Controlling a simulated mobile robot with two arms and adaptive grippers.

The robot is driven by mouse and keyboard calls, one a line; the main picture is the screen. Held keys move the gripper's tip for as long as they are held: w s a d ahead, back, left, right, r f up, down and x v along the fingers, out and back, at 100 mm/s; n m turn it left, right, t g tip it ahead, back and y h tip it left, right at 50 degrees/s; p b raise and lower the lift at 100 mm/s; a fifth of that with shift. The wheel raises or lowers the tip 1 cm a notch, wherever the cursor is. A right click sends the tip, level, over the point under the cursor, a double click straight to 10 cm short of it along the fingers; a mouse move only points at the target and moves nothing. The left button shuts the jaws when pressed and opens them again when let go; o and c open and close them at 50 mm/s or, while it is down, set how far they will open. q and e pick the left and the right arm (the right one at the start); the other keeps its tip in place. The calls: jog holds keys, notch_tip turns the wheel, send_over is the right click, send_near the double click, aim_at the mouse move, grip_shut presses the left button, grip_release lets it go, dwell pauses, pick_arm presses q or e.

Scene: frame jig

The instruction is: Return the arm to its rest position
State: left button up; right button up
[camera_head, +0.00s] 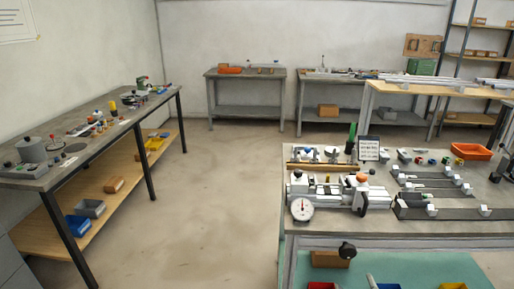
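Neither of my grippers shows in the head view, and no part of my arms can be made out. A metal jig-like fixture (335,194) with a round white dial gauge (302,209) at its front left stands on the grey-topped workbench (420,228) at the right. Dark flat bars with light blocks lie beside it on the right. I cannot tell from this view how either arm is posed.
A long grey bench (75,157) with tools and a lower shelf runs along the left. More benches, including a grey one (245,74), stand at the back wall. An orange bin (471,151) sits at the right. The floor (215,180) between is clear.

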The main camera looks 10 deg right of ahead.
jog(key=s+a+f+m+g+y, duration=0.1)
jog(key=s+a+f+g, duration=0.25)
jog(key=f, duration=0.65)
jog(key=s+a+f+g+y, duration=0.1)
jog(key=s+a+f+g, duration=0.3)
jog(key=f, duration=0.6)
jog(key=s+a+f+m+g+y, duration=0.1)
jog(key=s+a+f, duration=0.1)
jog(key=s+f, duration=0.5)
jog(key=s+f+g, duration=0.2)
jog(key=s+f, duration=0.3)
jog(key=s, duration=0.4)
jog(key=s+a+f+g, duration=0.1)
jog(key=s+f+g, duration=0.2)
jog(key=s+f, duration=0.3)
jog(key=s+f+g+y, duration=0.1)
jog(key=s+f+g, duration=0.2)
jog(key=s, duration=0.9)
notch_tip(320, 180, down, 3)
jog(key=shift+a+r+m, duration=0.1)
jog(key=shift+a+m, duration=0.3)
